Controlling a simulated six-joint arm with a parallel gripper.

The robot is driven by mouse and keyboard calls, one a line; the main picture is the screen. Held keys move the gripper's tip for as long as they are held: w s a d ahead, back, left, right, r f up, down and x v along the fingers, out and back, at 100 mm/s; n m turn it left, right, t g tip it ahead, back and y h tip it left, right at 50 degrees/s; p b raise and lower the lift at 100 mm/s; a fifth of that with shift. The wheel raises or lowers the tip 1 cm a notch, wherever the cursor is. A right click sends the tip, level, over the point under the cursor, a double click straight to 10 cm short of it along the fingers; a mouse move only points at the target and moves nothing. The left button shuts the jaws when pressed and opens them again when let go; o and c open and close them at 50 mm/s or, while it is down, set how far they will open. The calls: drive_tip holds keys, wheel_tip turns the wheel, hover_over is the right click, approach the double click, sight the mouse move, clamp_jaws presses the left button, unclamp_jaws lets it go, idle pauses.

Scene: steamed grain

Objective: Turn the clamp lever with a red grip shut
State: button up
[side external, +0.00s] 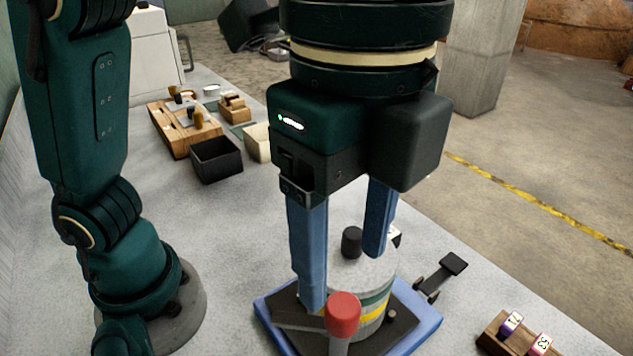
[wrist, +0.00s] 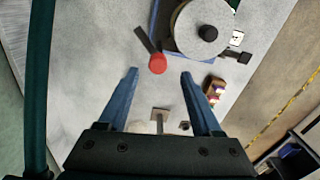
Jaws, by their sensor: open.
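The clamp lever (side external: 296,318) is a dark flat bar with an upright red grip (side external: 343,313) at its end. It sits beside a grey round pot (side external: 362,282) with a black knob, on a blue-edged base (side external: 429,322). My gripper (side external: 345,280) points down with its two blue fingers apart and nothing held. In the side view the fingers are above and behind the red grip. In the wrist view the red grip (wrist: 157,63) shows just beyond the gap between the fingertips (wrist: 160,75); I cannot tell whether either finger touches it.
A second lever with a black pad (side external: 453,264) lies right of the pot. A wooden block with numbered tags (side external: 510,338) stands at front right. A black open box (side external: 216,160) and a wooden tray (side external: 172,135) are behind left. Bare worktop lies between.

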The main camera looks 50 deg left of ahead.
sight(343, 304)
drive_tip(key=shift+s+d+f, duration=0.15)
drive_tip(key=shift+d+f, duration=0.05)
drive_tip(key=shift+f, duration=2.45)
clamp_jaws()
